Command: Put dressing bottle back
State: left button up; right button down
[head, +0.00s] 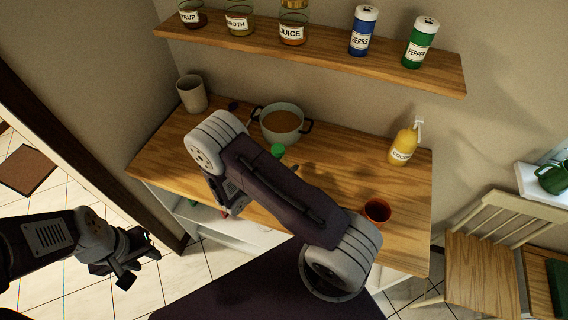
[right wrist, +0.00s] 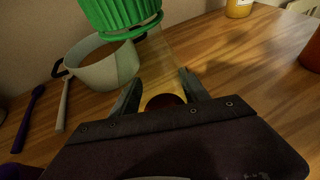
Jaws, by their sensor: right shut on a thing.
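A bottle with a ribbed green cap (right wrist: 122,14) stands close in front of my right wrist camera. Its clear body shows a dark red part low down between the fingers. My right gripper (right wrist: 160,94) is shut on this bottle. In the head view only the green cap (head: 278,151) shows past my right arm; the rest of the bottle and the right gripper are hidden. I cannot read a label on it. My left gripper (head: 142,264) is open and empty, over the floor left of the counter.
A pot (head: 282,123) of brown content stands behind the bottle, with a beige cup (head: 192,93) left of it. A yellow bottle (head: 403,147) and a red-brown bowl (head: 377,211) stand right. The wall shelf (head: 330,62) holds several jars and shakers.

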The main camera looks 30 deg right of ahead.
jog(key=shift+f, duration=0.1)
jog(key=c, duration=1)
grip_release()
jog(key=shift+s+f, duration=0.1)
jog(key=o, duration=0.4)
jog(key=shift+o, duration=0.2)
jog(key=shift+r, duration=0.25)
jog(key=shift+a, duration=0.25)
jog(key=b+v, duration=0.2)
jog(key=v, duration=0.9)
jog(key=shift+s+a, duration=0.2)
jog(key=shift+r, duration=0.1)
